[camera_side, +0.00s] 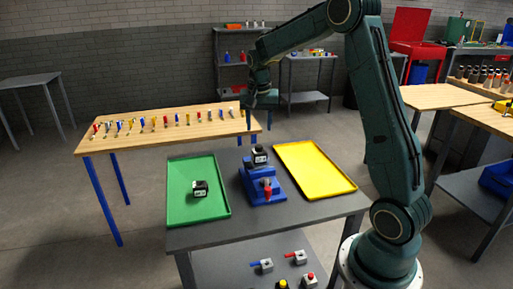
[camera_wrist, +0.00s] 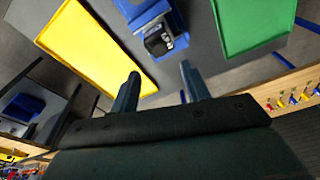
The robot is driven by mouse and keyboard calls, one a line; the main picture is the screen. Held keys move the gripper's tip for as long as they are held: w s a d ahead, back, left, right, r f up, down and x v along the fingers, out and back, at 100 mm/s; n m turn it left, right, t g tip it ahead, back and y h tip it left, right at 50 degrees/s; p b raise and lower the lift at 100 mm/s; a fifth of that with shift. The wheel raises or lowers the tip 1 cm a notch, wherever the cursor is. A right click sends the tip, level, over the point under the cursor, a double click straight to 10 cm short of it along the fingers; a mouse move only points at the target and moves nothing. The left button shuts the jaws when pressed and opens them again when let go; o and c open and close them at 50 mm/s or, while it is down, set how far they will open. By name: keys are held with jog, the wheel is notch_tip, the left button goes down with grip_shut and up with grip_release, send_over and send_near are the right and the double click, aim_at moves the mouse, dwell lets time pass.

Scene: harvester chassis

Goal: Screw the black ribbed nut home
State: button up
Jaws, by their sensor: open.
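A black part with a white-marked face (camera_side: 260,157) sits on top of the blue fixture (camera_side: 262,188) in the side view. It also shows in the wrist view (camera_wrist: 160,42), held in the blue fixture (camera_wrist: 138,10). A second, similar black part (camera_side: 200,189) lies on the green tray (camera_side: 180,212). The ribbed nut cannot be made out for certain at this size. My gripper (camera_side: 262,103) hangs above and behind the fixture, apart from it. In the wrist view my gripper (camera_wrist: 160,71) has its two fingers spread, with nothing between them.
A yellow tray (camera_side: 322,178), seemingly empty, lies right of the fixture on the grey table (camera_side: 240,234). A red-tipped handle (camera_side: 267,186) stands at the fixture's front. A wooden bench (camera_side: 165,140) with several coloured tools is behind. Air above the trays is clear.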

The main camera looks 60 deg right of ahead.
notch_tip(320, 180, up, 6)
jog(key=shift+s+a, duration=0.25)
jog(key=shift+a, duration=0.2)
jog(key=shift+r, duration=0.15)
jog(key=s+a+r+n+t, duration=0.1)
jog(key=s+a+r+n, duration=0.2)
jog(key=s+a, duration=0.3)
jog(key=s+a+r+n+t, duration=0.2)
jog(key=s+a+r+n, duration=0.15)
jog(key=a, duration=0.45)
jog(key=s+a+f+n+t, duration=0.1)
jog(key=s+a+f+n, duration=0.1)
jog(key=s, duration=0.5)
jog(key=s+a+f+n+y, duration=0.1)
jog(key=s+a+n, duration=0.3)
jog(key=s+a, duration=0.2)
jog(key=shift+s+a+f+t+y, duration=0.3)
jog(key=shift+s+f+t, duration=0.1)
jog(key=shift+s, duration=0.35)
